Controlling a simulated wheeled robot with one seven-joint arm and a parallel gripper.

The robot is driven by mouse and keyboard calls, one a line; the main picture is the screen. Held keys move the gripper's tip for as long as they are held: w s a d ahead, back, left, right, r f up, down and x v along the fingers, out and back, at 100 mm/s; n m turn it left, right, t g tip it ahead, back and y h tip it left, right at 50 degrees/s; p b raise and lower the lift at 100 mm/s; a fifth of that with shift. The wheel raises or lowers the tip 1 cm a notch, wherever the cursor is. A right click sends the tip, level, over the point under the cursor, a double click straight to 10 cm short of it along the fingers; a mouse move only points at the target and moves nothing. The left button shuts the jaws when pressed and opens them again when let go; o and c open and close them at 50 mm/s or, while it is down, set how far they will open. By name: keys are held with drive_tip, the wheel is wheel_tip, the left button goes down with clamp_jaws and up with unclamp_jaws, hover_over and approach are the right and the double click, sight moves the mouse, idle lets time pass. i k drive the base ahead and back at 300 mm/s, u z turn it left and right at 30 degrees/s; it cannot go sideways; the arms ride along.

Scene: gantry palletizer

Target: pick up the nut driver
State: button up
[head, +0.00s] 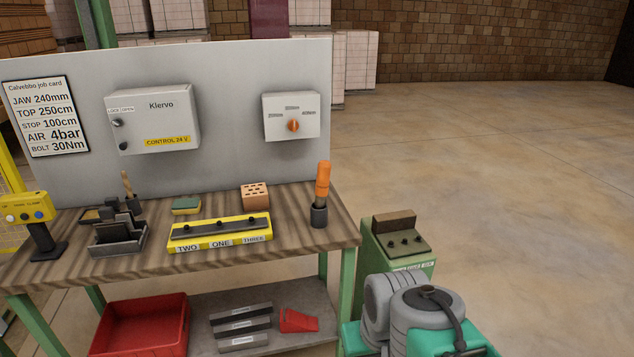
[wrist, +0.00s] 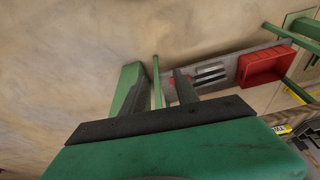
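The nut driver (head: 323,180) has an orange handle and stands upright in a dark cup (head: 319,216) at the right end of the wooden workbench (head: 215,258). Its lower end is hidden in the cup. My gripper (wrist: 160,90) shows in the wrist view with its two dark fingers apart and nothing between them. The wrist view looks toward the bench's legs and lower shelf, and the nut driver is not in it. My gripper's fingers are not recognisable in the head view.
A yellow rack (head: 220,240) labelled TWO, ONE, THREE and a brick (head: 255,196) stand left of the cup. A panel (head: 230,100) rises behind. A green stand (head: 402,246) is right of the bench. Below are a red bin (head: 143,322) and grey bars (head: 241,325). Right floor is clear.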

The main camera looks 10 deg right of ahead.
sight(324, 169)
drive_tip(key=u, duration=0.55)
drive_tip(key=i, duration=0.55)
drive_tip(key=u, duration=0.65)
